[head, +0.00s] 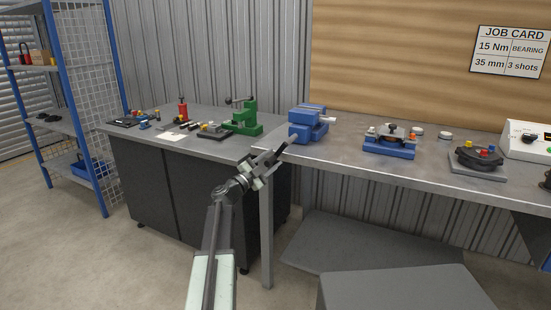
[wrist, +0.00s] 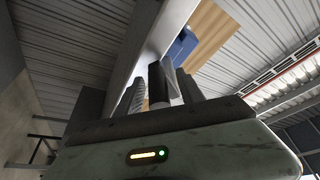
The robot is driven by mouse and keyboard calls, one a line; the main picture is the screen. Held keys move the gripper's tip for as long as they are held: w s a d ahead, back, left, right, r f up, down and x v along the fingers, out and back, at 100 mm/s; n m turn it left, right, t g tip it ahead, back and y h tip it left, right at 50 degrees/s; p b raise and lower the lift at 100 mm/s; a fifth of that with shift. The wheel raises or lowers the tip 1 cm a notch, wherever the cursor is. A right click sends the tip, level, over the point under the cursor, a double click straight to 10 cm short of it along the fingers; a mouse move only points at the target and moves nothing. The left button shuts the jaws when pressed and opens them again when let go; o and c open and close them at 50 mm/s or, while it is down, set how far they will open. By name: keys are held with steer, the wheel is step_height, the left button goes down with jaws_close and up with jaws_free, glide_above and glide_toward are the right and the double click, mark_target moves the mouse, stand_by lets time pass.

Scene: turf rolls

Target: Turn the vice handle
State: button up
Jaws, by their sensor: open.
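The blue vice (head: 305,122) sits at the left front corner of the right-hand workbench. Its handle is hard to make out in the head view, where my gripper overlaps the vice's near left side. My gripper (head: 272,160) is open, reaching up from below left to just in front of the vice. In the wrist view my gripper (wrist: 160,90) points upward, and part of the blue vice (wrist: 183,46) shows beyond the fingers. A dark, rounded bar (wrist: 158,84) stands between the fingers. I cannot tell whether it is the handle or whether anything touches it.
The workbench (head: 365,168) carries a blue fixture (head: 388,141) and a dark round fixture (head: 477,158). A green press (head: 243,118) stands on the left bench (head: 170,128). A grey block (head: 400,288) is on the floor at front right. Floor at front left is clear.

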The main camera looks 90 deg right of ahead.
steer(key=b+v, duration=0.1)
steer(key=v, duration=0.4)
steer(key=shift+w+a+f, duration=0.15)
steer(key=shift+w+a, duration=0.05)
steer(key=shift+a, duration=0.15)
